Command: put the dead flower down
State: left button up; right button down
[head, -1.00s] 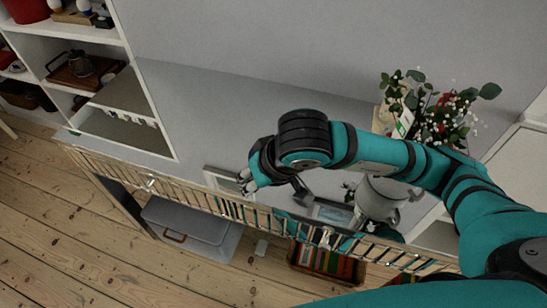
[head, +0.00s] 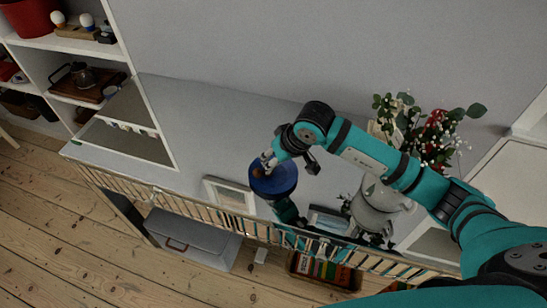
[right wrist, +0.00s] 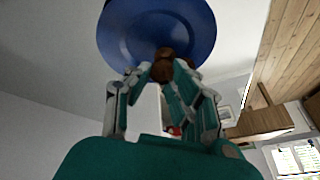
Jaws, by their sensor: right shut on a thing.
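My right gripper (head: 268,163) is shut on a small brown, round thing, which I take to be the dead flower (head: 260,170). In the right wrist view the brown flower (right wrist: 164,66) sits between the fingertips (right wrist: 165,72). A round blue dish (head: 283,183) lies right beneath it in the head view. The dish (right wrist: 140,35) fills the top of the right wrist view, with the flower over its rim side. I cannot tell whether flower and dish touch. A teal arm part shows under the dish, but no left gripper fingers are visible.
A grey two-handled vase (head: 372,212) stands beside my right arm, with a leafy red and white bouquet (head: 435,140) behind it. Framed pictures (head: 232,196) (head: 328,221) stand near the railing (head: 175,199).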

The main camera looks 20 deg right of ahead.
jog(key=shift+f, duration=0.1)
jog(key=shift+f, duration=0.1)
jog(key=c, duration=1.2)
grip_release()
jog(key=shift+o, duration=0.2)
